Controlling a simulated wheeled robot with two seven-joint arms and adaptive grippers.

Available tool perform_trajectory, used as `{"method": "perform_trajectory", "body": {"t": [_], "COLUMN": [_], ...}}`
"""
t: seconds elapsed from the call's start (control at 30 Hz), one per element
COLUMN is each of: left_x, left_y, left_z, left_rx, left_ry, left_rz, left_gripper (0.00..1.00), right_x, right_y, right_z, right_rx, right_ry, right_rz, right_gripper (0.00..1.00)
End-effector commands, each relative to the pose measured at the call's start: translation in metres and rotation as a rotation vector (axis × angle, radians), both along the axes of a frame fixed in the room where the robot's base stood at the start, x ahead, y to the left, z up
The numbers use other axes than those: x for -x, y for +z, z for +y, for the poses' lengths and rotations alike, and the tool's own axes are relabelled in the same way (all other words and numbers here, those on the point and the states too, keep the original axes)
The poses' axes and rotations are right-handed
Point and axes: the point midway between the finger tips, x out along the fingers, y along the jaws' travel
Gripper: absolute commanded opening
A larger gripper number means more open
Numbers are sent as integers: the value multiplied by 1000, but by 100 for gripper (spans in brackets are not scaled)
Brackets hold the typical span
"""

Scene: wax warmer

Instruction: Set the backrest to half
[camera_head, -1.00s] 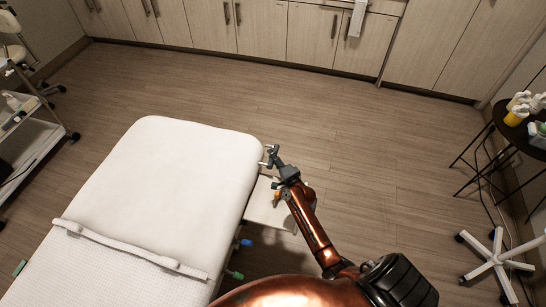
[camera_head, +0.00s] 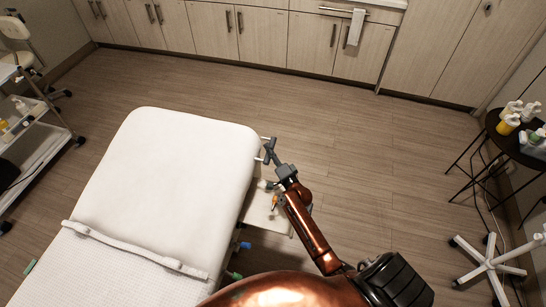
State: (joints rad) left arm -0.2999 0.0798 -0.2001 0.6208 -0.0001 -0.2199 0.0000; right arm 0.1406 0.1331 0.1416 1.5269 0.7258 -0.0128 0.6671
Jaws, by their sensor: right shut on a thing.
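The white padded backrest (camera_head: 180,165) of a treatment bed fills the left middle of the head view. It is tilted up, with its far end raised. My right gripper (camera_head: 268,150) is at the backrest's right side near the far corner. It is shut on a small metal handle (camera_head: 268,138) that sticks out from that side; the fingers hide most of the handle. My left gripper is not in view.
A pale shelf (camera_head: 260,218) with small coloured items is under the bed's right side, partly behind my right arm. A black side table (camera_head: 513,140) with bottles and a white wheeled base (camera_head: 490,262) stand at right. A trolley (camera_head: 40,150) is at left. Floor beyond the bed is clear.

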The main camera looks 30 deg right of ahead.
Motion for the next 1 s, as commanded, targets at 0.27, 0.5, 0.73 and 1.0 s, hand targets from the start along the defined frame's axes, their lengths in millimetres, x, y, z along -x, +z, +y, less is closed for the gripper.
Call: {"method": "perform_trajectory", "body": {"t": [0.27,0.5,0.73,1.0], "left_x": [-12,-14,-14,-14], "left_y": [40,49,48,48], "left_z": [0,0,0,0], "left_rx": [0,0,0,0], "left_ry": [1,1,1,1], "left_rz": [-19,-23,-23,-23], "left_gripper": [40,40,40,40], "right_x": [19,28,28,28], "right_y": [82,105,104,103], "right_z": [23,33,34,33], "right_rx": [112,155,157,157], "right_ry": [0,0,-1,0], "right_rz": [-101,-137,-137,-136], "right_gripper": [0,0,0,33]}}
